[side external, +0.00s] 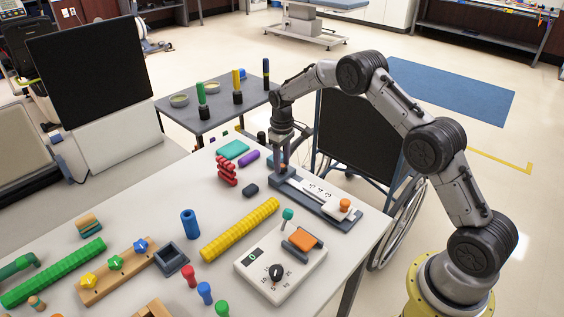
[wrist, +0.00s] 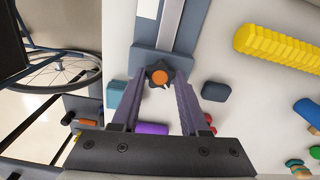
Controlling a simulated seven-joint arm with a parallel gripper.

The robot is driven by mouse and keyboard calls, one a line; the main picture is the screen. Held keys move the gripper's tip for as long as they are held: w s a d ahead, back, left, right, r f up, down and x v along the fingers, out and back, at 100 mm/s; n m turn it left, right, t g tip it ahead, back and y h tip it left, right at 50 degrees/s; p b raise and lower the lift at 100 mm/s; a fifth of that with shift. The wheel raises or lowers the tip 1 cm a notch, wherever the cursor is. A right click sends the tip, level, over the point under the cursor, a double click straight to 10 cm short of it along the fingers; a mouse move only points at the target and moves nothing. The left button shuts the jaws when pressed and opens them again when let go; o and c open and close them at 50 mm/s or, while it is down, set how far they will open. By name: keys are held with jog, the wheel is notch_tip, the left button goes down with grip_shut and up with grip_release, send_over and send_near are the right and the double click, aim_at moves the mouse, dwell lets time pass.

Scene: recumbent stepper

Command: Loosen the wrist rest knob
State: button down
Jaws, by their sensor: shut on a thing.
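The wrist rest knob (wrist: 158,77) is a dark star-shaped knob with an orange centre, at the end of the grey slide base in the wrist view. My gripper (wrist: 159,70) has one finger on each side of the knob and is shut on it. In the side external view my gripper (side external: 281,163) points down at the far end of the long grey base (side external: 327,213), and its fingers mostly hide the knob. A white block (side external: 320,190) and a separate orange knob (side external: 345,204) sit farther along this base.
A dark block (side external: 250,190), a purple cylinder (side external: 249,158), a red ridged piece (side external: 227,171) and a teal block (side external: 232,149) lie close by. A yellow ridged roll (side external: 240,230) and a white dial box (side external: 280,265) are nearer. A wheelchair (side external: 400,225) stands beyond the table edge.

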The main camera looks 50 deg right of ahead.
aim_at(282, 166)
jog(key=n, duration=0.7)
jog(key=shift+r, duration=0.1)
jog(key=n, duration=0.7)
jog(key=shift+a, duration=0.1)
dwell(0.3)
jog(key=shift+c, duration=2.1)
grip_release()
notch_tip(282, 166, up, 14)
